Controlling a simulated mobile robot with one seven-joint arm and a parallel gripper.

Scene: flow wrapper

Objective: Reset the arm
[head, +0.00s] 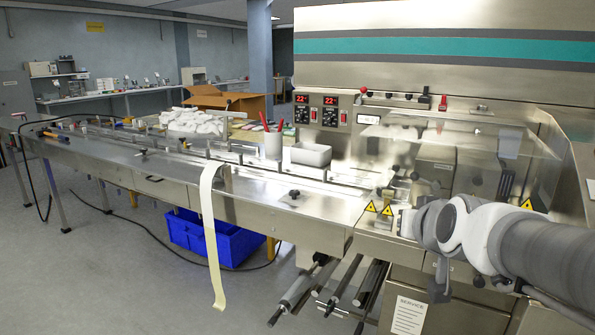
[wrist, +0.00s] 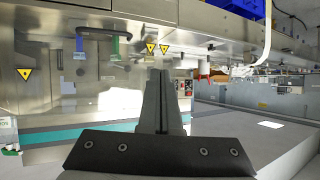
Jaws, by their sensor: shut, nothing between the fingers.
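My gripper (wrist: 160,75) shows in the wrist view as two dark grey fingers closed against each other, with nothing between them. In the head view my arm reaches in from the right edge, in front of the steel flow wrapper (head: 420,22). The fingertips are not clear in that view. The wrist view shows the machine upside down, with its teal stripe (wrist: 60,137) low in the picture and yellow warning triangles (wrist: 150,48) beyond the fingers. I cannot tell how far the fingers are from the machine.
A clear guard (head: 470,135) stands behind my arm. A long steel infeed table (head: 150,170) runs left, carrying white packs (head: 192,121), a grey cup (head: 273,146) and a grey bin (head: 311,154). A pale film strip (head: 211,240) hangs down. A blue crate (head: 215,238) sits below.

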